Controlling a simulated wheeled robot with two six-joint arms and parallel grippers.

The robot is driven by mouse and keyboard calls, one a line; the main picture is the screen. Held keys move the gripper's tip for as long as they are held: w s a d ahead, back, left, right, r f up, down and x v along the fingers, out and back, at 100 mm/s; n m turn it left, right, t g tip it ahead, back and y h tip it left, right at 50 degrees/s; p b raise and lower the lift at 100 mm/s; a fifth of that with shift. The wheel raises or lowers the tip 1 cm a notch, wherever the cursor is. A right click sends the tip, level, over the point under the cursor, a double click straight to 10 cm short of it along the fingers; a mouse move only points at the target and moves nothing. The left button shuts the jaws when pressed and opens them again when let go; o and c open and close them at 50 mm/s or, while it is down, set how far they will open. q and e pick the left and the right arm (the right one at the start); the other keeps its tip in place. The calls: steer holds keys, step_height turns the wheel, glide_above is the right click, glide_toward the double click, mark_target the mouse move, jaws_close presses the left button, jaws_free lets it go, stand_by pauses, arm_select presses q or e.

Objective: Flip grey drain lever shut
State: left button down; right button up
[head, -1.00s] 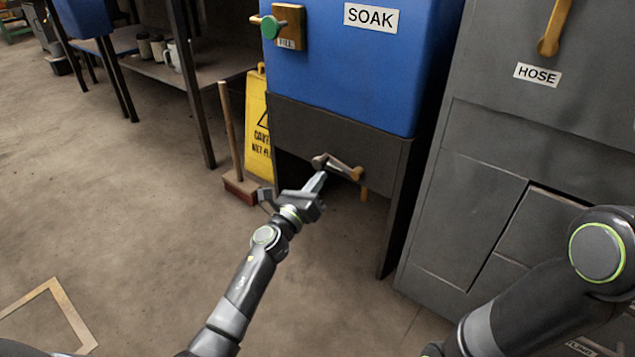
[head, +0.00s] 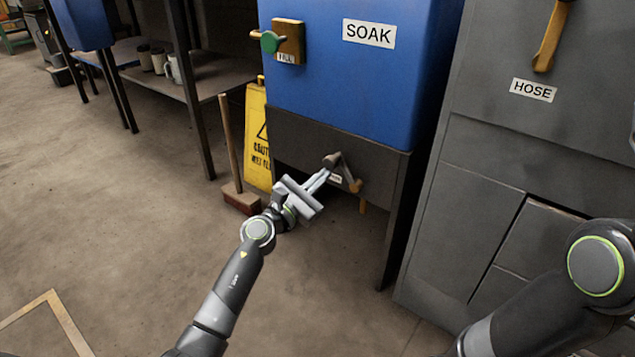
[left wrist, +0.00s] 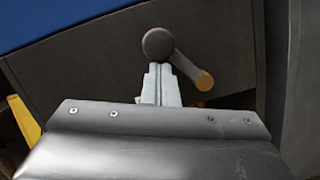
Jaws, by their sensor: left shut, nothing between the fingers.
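The grey drain lever (head: 345,170) is on the dark apron under the blue SOAK tank (head: 355,80). Its round dark knob is up and left of its brass-coloured pivot, so the lever slants steeply up to the left. A brass spout (head: 363,206) hangs below the pivot. My left gripper (head: 327,172) is shut and empty, its fingertips at the underside of the knob. In the left wrist view the lever (left wrist: 185,65) runs from the knob down right to the pivot, and the shut fingers (left wrist: 160,72) seem to touch the knob from below. My right gripper is out of view.
A green-handled FILL valve (head: 270,42) is on the tank's upper left. A broom (head: 240,195) and a yellow caution sign (head: 257,140) stand left of the tank. A grey HOSE cabinet (head: 480,150) stands to the right. The floor at left is open.

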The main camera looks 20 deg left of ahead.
arm_select(q)
steer(key=m, duration=0.1)
steer(key=d+r+m, duration=0.1)
steer(key=m, duration=0.1)
steer(key=r+m+g+h, duration=0.1)
steer(key=m, duration=0.1)
steer(key=shift+s+d+p, duration=0.3)
steer(key=shift+d+p, duration=0.05)
steer(key=shift+s+d+r+m+g, duration=0.1)
steer(key=shift+d+r+m+g, duration=0.15)
steer(key=shift+m, duration=0.5)
steer(key=shift+s+d+r+m+g, duration=0.15)
steer(key=shift+d+m, duration=0.15)
steer(key=shift+m, duration=0.45)
steer(key=shift+f, duration=0.2)
steer(key=s+a+f+b, duration=0.1)
steer(key=s+a+f, duration=0.3)
steer(key=s+a, duration=0.3)
steer(key=shift+s+a, duration=0.15)
steer(key=shift+a, duration=0.3)
